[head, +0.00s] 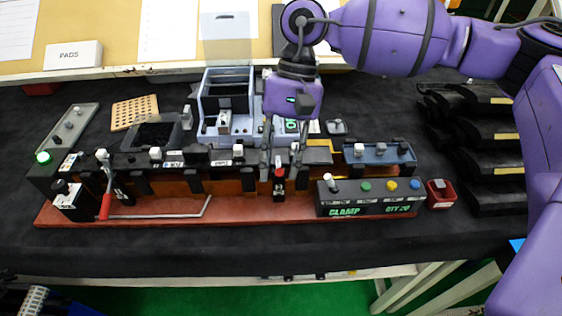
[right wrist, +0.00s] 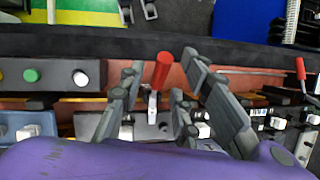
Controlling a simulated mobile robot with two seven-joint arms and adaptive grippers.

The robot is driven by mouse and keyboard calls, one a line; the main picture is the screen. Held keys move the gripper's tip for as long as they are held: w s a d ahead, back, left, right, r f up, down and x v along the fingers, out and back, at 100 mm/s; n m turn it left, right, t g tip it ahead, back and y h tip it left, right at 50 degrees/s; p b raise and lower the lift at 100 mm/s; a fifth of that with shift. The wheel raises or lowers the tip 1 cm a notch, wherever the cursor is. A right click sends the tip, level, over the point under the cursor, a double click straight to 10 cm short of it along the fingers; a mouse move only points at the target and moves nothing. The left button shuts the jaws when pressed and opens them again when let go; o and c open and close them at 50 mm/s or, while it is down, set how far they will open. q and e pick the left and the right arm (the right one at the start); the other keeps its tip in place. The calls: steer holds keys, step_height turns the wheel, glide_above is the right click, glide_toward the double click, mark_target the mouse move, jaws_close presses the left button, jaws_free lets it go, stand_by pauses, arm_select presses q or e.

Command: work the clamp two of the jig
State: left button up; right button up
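The jig (head: 240,208) is a long red-brown base carrying a row of dark blocks, with two red-handled clamps. One clamp's red handle (head: 106,206) is at the left end. The other red handle (head: 280,172) stands near the middle; I take it as clamp two, but its label is unreadable. My right gripper (head: 283,156) comes down over that middle clamp. In the right wrist view, my right gripper (right wrist: 163,80) is open, with the red handle (right wrist: 162,70) upright between its spread fingers and a gap on both sides.
A control box (head: 366,196) with coloured buttons and "CLAMP" lettering sits at the jig's right end. A small red box (head: 440,194) stands beside it. A grey machine (head: 226,104) is behind the jig. Dark stacked trays (head: 492,150) are at right. The black cloth in front is clear.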

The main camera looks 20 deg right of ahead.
arm_select(q)
steer(key=shift+w+r, duration=0.2)
steer(key=shift+w, duration=0.15)
arm_select(e)
steer(key=shift+s+a+f, duration=0.1)
steer(key=shift+s+f, duration=0.1)
steer(key=shift+f, duration=0.15)
jaws_close()
arm_select(q)
steer(key=shift+a, duration=0.1)
steer(key=shift+s+f, duration=0.1)
steer(key=shift+s, duration=0.05)
arm_select(e)
steer(key=shift+w, duration=0.1)
